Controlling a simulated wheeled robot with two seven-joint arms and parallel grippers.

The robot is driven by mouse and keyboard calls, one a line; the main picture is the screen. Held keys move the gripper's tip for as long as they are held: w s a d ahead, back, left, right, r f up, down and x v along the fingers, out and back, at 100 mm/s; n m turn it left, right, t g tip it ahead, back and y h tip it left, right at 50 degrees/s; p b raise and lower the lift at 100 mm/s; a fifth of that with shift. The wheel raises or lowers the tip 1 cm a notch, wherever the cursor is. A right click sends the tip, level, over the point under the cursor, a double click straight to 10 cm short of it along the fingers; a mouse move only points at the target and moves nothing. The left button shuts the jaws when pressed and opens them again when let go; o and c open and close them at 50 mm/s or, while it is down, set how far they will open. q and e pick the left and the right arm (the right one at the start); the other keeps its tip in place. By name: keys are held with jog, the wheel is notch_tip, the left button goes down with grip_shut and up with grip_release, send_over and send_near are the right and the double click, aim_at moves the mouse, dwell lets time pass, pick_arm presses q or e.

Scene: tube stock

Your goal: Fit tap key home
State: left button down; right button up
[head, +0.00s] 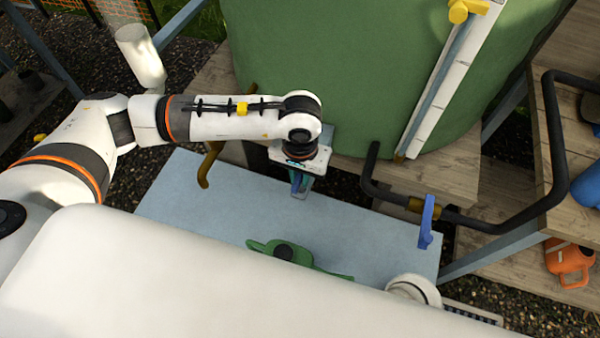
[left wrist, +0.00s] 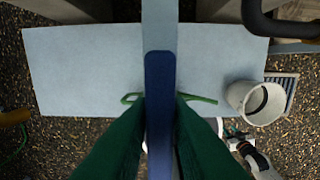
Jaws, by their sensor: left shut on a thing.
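My left gripper (head: 300,186) is shut on a blue, flat, bar-shaped piece, seemingly the tap key (left wrist: 160,100). In the left wrist view, the green fingers press it from both sides and it points up the picture. In the head view, the gripper hangs above the back of the light blue table (head: 190,205), in front of the green tank (head: 310,70). The key is mostly hidden there by the gripper. A brass tap spout (head: 207,166) stands to its left. A brass valve (head: 422,207) with a blue lever (head: 427,225) sits on the black pipe to its right.
A green watering can (head: 265,246) is on the table, partly hidden by my white body. A white pot (left wrist: 240,96) stands by a floor grate (head: 470,312). The black pipe (head: 520,215) juts forward at right. An orange can (head: 568,262) sits on a low shelf.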

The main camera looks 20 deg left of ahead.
pick_arm(q)
jog(key=shift+b, duration=0.45)
dwell(1.1)
jog(key=shift+f+b, duration=0.75)
jog(key=shift+b, duration=0.2)
jog(key=shift+b, duration=0.4)
dwell(1.0)
dwell(0.4)
jog(key=c, duration=1.3)
grip_release()
jog(key=shift+o, duration=0.2)
notch_tip(320, 180, up, 12)
jog(key=shift+r, duration=0.1)
